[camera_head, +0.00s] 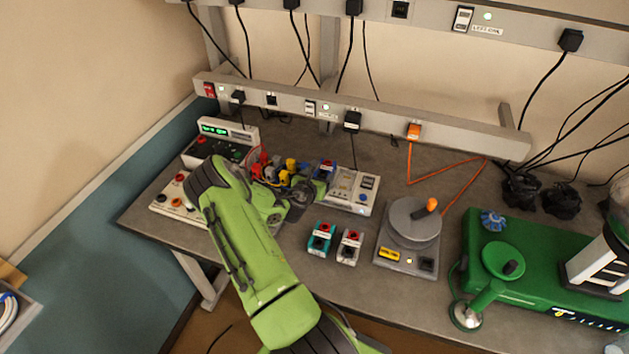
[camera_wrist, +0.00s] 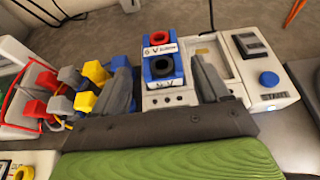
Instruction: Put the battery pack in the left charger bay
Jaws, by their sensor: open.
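The blue-and-white battery pack (camera_wrist: 161,47), with a red and a black round terminal on top, stands at the left bay of the pale charger (camera_wrist: 273,99). It also shows in the head view (camera_head: 325,168), partly behind my gripper. How deep it sits in the bay is hidden. The right charger bay (camera_wrist: 211,64) is empty. My gripper (camera_wrist: 162,77) is open, with one finger on each side of the pack and visible gaps beside it. In the head view my gripper (camera_head: 311,190) is at the charger's (camera_head: 364,208) left end.
A rack of red, grey, yellow and blue connectors (camera_wrist: 72,88) stands close left of my gripper. A teal pack (camera_head: 319,239) and a grey pack (camera_head: 348,247) stand in front of the charger. A round grey device (camera_head: 412,224) is to the right. A power rail (camera_head: 370,115) runs behind.

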